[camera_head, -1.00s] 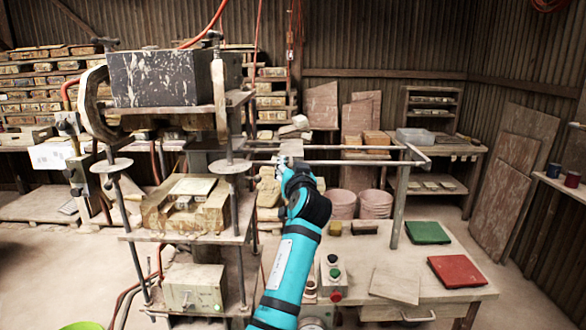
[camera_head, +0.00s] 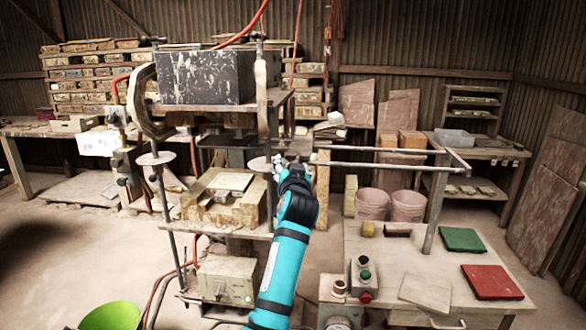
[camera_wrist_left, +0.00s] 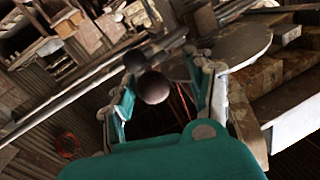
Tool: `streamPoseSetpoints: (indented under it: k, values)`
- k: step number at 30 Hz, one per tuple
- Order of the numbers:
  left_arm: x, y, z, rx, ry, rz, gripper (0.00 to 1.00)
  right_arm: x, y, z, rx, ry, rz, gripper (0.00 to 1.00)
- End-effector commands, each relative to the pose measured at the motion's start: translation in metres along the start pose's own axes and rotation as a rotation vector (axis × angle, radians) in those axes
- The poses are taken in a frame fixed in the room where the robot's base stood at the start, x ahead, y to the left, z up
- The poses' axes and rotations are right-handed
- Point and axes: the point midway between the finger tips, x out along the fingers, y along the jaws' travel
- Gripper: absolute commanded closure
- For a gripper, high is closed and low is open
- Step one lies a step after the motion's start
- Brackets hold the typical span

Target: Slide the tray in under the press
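The press (camera_head: 205,78) stands left of centre in the head view, with a heavy dark block on top. A dark flat plate (camera_head: 226,141), which may be the tray, sits below its head; my arm and the press frame hide part of it. Two parallel rails (camera_head: 385,164) run out to the right. My left gripper (camera_head: 280,168) is at the press's right side, beside a round grey disc (camera_wrist_left: 243,44). In the left wrist view its fingers are apart, with a dark round knob (camera_wrist_left: 153,88) between them and a gap to the right finger. My right gripper is out of view.
A wooden block with a pale tile (camera_head: 232,183) sits low in the press. A table at right holds a green tile (camera_head: 462,239), a red tile (camera_head: 492,282) and a button box (camera_head: 362,280). Two pink buckets (camera_head: 407,206) stand behind.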

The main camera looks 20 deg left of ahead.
Motion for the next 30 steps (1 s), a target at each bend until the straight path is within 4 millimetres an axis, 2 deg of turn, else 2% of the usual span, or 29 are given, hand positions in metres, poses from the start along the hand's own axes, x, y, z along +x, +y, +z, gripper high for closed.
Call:
streamPoseSetpoints:
  k: [8, 21, 30]
  values:
    - [-0.003, 0.001, -0.002, -0.002, 0.003, 0.002, 0.45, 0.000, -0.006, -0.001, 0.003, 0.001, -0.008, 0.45]
    - [-0.067, 0.000, 0.000, -0.002, 0.002, 0.002, 0.45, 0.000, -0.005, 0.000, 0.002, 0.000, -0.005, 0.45]
    - [-0.076, -0.001, 0.000, -0.001, 0.001, 0.000, 0.45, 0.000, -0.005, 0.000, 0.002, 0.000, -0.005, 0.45]
